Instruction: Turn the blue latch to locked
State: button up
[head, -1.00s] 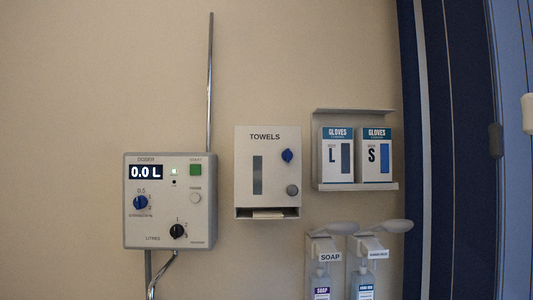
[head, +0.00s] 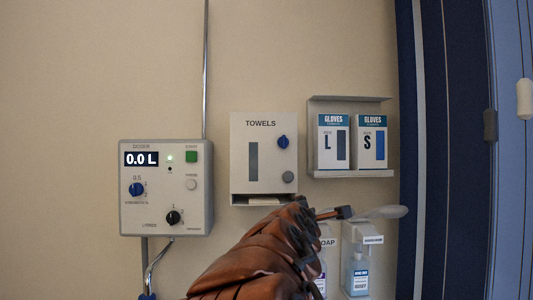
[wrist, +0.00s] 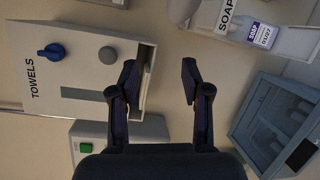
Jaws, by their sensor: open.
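The blue latch (head: 283,142) is a small round knob with a pointed top on the upper right of the white towel dispenser (head: 237,185). In the wrist view the latch (wrist: 52,51) shows at the upper left, sideways, beside the word TOWELS. A grey round button (head: 288,177) sits below it on the same dispenser. My gripper (wrist: 158,80) is open and empty, its fingers apart, near the dispenser's lower edge and away from the latch. In the head view my brown-covered arm reaches up from below, and the tip of my gripper (head: 335,212) is below and right of the dispenser.
A doser box (head: 205,220) with another blue knob (head: 136,189) is left of the dispenser. A glove rack (head: 350,173) is to the right. Soap dispensers (head: 360,240) are below the rack, close to my gripper. The wall above is clear.

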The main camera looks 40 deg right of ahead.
notch_tip(320, 180, up, 10)
jog(key=w+d+n+t+h, duration=0.1)
jog(key=d+n+t+h, duration=0.15)
jog(key=n, duration=0.35)
jog(key=n+t+y, duration=0.3)
jog(key=n+t, duration=0.3)
jog(key=n, duration=0.6)
send_near(284, 137)
jog(key=x, duration=0.3)
jog(key=shift+h, duration=0.25)
jog(key=shift+p+x, duration=1.3)
jog(key=shift+x, duration=2)
jog(key=shift+g, duration=0.25)
grip_shut()
